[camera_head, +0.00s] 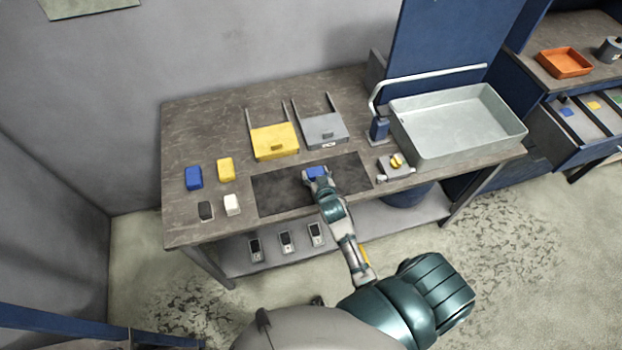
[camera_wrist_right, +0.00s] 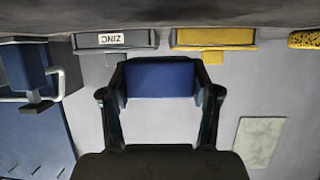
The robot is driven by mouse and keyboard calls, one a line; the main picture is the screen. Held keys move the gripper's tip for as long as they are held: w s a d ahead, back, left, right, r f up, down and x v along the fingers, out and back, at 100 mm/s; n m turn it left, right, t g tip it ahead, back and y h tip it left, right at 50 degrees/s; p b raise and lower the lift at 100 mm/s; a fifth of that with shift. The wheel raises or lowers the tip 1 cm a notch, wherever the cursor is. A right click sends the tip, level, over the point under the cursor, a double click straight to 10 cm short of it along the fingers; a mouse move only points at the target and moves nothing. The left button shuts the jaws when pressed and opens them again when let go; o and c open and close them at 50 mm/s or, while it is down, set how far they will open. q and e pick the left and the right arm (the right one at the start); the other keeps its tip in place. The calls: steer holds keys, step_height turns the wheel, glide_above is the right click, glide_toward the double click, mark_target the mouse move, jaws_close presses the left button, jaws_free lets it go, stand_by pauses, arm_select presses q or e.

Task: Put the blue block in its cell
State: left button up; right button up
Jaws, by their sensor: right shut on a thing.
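A blue block (camera_head: 316,172) is between the fingers of my right gripper (camera_head: 318,178), over the dark mat (camera_head: 285,191) on the workbench. The right wrist view shows the block (camera_wrist_right: 160,78) with a black finger against each side of my right gripper (camera_wrist_right: 160,98). I cannot tell whether the block touches the mat. A second blue block (camera_head: 194,177) lies at the left of the bench. A drawer (camera_head: 570,130) at the far right has sections with a blue patch (camera_head: 566,111) and a yellow patch (camera_head: 593,105). My left gripper is not in view.
Yellow (camera_head: 226,169), white (camera_head: 232,204) and black (camera_head: 205,211) blocks lie at left. A grey basin (camera_head: 457,123), tap (camera_head: 379,129) and small switch box (camera_head: 394,167) stand right.

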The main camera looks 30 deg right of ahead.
mark_target(312, 180)
steer(key=shift+w+a+f, duration=0.15)
steer(key=shift+w+a, duration=0.35)
steer(key=shift+a, duration=0.1)
step_height(312, 180, down, 4)
steer(key=shift+d+r, duration=0.1)
steer(key=shift+r, duration=0.15)
steer(key=o, duration=1.4)
steer(key=shift+s, duration=0.1)
